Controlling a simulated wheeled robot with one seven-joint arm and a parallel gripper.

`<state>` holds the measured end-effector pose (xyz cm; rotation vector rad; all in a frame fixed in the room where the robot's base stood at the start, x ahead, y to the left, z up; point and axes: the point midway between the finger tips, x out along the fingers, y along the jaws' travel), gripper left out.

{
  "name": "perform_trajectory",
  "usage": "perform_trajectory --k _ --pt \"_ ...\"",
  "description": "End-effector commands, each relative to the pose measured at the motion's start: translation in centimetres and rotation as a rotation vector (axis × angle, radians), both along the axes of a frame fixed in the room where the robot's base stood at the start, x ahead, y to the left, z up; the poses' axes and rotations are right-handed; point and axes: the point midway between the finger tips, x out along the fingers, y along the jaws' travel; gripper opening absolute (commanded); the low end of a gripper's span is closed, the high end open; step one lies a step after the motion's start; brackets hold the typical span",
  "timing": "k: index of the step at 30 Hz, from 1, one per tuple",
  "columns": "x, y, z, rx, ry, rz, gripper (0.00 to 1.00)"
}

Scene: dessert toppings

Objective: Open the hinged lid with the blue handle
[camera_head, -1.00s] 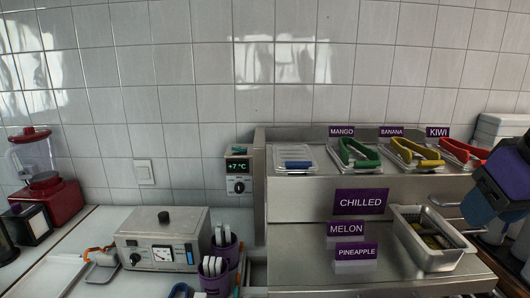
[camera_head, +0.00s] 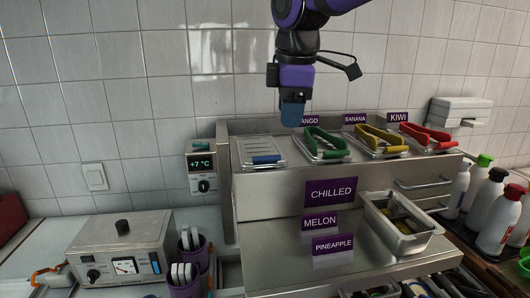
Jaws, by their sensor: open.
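The lid with the blue handle (camera_head: 266,159) is a flat metal lid (camera_head: 252,147) at the left end of the raised back row of the chilled counter. It lies shut, with its blue handle along the front edge. My gripper (camera_head: 292,120) hangs pointing down above the row, to the right of this lid and higher than it in the picture. It is open, with blue fingertips and nothing seen between them. It covers part of the MANGO sign. My purple arm comes in from the top.
CHILLED (camera_head: 331,192), MELON and PINEAPPLE signs stand in front, beside a metal pan (camera_head: 399,226). A thermostat (camera_head: 202,167) is at the left; bottles (camera_head: 497,218) stand at the right.

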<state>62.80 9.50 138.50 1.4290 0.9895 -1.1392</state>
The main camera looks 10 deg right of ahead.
Motion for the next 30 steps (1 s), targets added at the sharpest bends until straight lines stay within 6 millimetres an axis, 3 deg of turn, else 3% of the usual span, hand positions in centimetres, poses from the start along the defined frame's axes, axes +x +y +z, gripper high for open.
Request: perform_trajectory --k 4,11,24,30 --pt "1.4 2.2 -0.2 -0.031 0.018 0.118 0.46" --pt "2.0 2.8 -1.4 -0.041 0.023 0.153 0.46" --pt "3.3 2.7 -8.5 -0.039 0.025 0.149 0.46" --pt "3.7 2.7 -10.4 -0.039 0.023 0.148 0.46"
